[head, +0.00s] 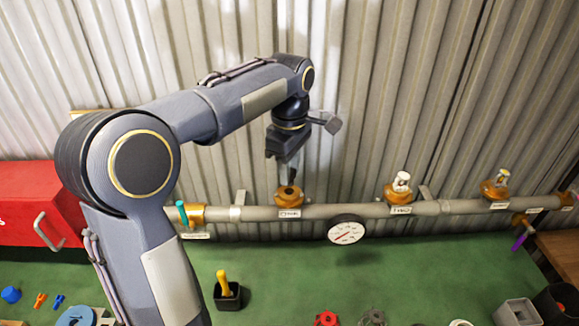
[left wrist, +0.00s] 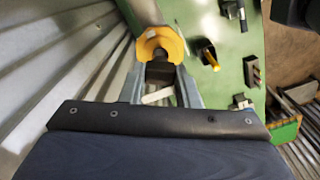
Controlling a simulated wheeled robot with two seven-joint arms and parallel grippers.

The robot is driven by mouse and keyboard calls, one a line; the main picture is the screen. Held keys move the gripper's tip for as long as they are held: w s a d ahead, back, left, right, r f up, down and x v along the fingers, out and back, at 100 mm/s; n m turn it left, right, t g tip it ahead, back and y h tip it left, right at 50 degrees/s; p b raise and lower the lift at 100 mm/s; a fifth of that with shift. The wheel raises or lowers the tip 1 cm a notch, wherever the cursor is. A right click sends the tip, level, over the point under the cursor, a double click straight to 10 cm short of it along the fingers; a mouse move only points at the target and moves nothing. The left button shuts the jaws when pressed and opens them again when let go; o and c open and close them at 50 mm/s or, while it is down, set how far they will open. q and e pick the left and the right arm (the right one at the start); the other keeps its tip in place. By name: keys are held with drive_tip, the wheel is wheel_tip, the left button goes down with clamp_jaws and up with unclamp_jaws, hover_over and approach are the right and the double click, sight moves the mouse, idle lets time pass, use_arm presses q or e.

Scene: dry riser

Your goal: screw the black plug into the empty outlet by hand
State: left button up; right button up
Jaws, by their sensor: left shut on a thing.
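My left gripper (head: 288,172) points down over the leftmost brass outlet (head: 289,197) on the grey pipe. It is shut on a small dark thing, which I take to be the black plug; the fingers mostly hide it. In the left wrist view the gripper (left wrist: 161,82) holds this dark plug (left wrist: 160,56) in line with the round brass outlet (left wrist: 148,43). The fingertips are at or just above the outlet's mouth. I cannot tell whether the plug touches the thread. My right gripper is not in view.
The pipe (head: 350,211) runs along a corrugated wall and carries a gauge (head: 346,230). Two more brass outlets hold pale fittings (head: 401,182) (head: 502,175). A teal-handled valve (head: 182,213) is at left. The green bench holds a black cup (head: 228,297) with a yellow-handled tool.

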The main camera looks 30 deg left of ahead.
use_arm(q)
drive_tip(key=shift+f+b, duration=0.9)
drive_tip(key=shift+f, duration=0.65)
drive_tip(key=shift+r+m+p, duration=0.15)
drive_tip(key=shift+m+p, duration=0.3)
drive_tip(key=shift+m, duration=0.15)
drive_tip(key=shift+m+p, duration=0.35)
drive_tip(key=shift+m, duration=0.55)
drive_tip(key=m, duration=0.2)
drive_tip(key=shift+m, duration=0.3)
